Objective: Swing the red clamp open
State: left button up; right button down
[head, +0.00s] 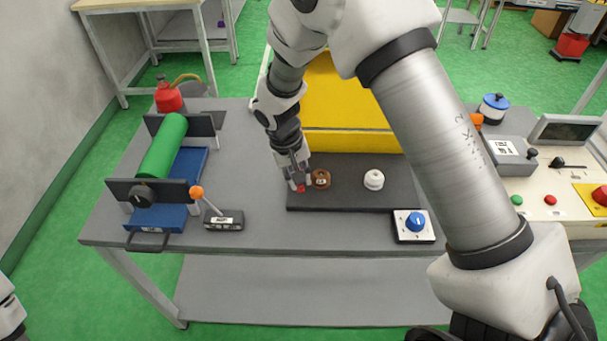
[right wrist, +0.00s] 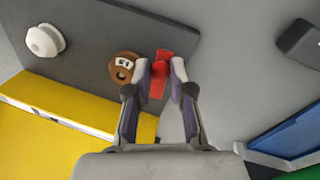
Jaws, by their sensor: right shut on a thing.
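The red clamp (head: 300,189) is a small red piece at the left end of the dark base plate (head: 345,204). In the right wrist view the clamp (right wrist: 161,57) is a red bar running between my fingertips. My right gripper (head: 300,184) points down over it and is shut on it, one finger on each side; it also shows in the right wrist view (right wrist: 160,77). The fingers hide part of the clamp. A brown ring-shaped piece (head: 321,178) with a small label sits right beside the clamp. My left gripper is out of view.
A white knob (head: 373,180) stands on the plate, with a blue dial box (head: 414,224) in front. A yellow bin (head: 350,141) is behind. A green roller (head: 163,146) and an orange-tipped lever (head: 206,200) stand left. Grey tabletop between lever and plate is clear.

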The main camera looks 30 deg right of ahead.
jog(key=shift+w+a+m, duration=0.15)
jog(key=shift+a+m, duration=0.15)
jog(key=shift+m, duration=0.4)
jog(key=c, duration=1)
grip_release()
jog(key=shift+w, duration=0.1)
jog(key=r, duration=0.4)
jog(key=a+r, duration=0.1)
jog(key=r, duration=0.2)
jog(key=w+a+r, duration=0.1)
jog(key=r, duration=0.3)
jog(key=shift+r, duration=0.35)
jog(key=shift+s, duration=0.1)
